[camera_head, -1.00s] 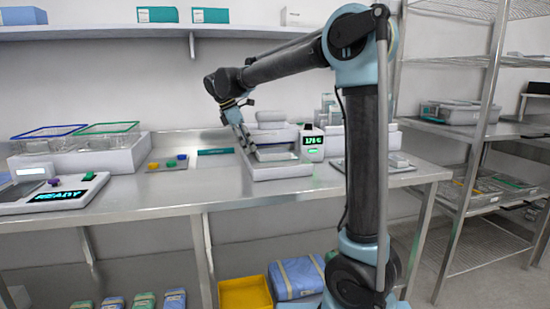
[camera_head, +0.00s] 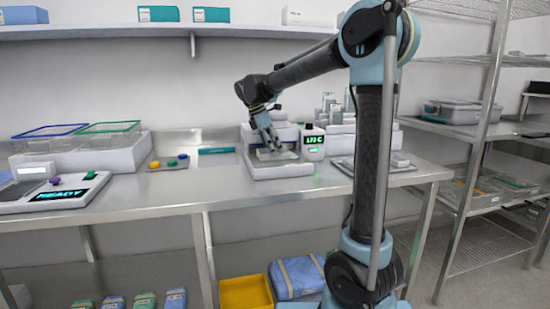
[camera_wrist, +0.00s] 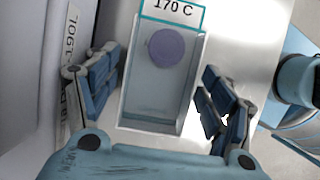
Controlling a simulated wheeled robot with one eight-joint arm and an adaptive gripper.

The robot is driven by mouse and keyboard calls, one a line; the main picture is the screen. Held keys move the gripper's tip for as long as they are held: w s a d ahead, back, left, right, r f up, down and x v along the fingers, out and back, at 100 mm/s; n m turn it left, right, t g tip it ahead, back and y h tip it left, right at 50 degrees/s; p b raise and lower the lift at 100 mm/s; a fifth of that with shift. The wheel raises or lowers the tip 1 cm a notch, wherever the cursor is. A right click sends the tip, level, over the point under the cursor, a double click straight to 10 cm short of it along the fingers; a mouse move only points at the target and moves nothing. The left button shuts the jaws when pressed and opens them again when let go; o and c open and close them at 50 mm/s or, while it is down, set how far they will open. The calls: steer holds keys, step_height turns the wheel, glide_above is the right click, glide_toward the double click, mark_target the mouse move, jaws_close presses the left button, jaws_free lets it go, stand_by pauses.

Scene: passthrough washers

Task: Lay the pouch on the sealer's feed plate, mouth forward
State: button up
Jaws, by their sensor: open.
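The sealer (camera_head: 262,172) is a pale grey machine on the steel bench, with a lit display (camera_head: 313,140) at its right. A flat pale piece, seemingly the pouch on the feed plate, lies at its front (camera_head: 286,155). In the wrist view the pouch (camera_wrist: 153,90) appears as a grey-blue translucent rectangle with a purple disc (camera_wrist: 167,48) on it. My gripper (camera_head: 269,138) is over the sealer's front, open, with one finger on each side of the pouch (camera_wrist: 160,88). I cannot tell whether the fingers touch it, or which way its mouth faces.
A white label reading 170 C (camera_wrist: 175,8) is at the wrist view's top. Left on the bench are wire baskets (camera_head: 108,128), coloured knobs (camera_head: 168,162) and a console reading READY (camera_head: 60,195). A tray (camera_head: 375,170) is to the right. The front middle bench is clear.

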steer(key=shift+d+f, duration=0.15)
steer(key=shift+f, duration=0.1)
steer(key=c, duration=0.9)
steer(key=shift+o, duration=0.2)
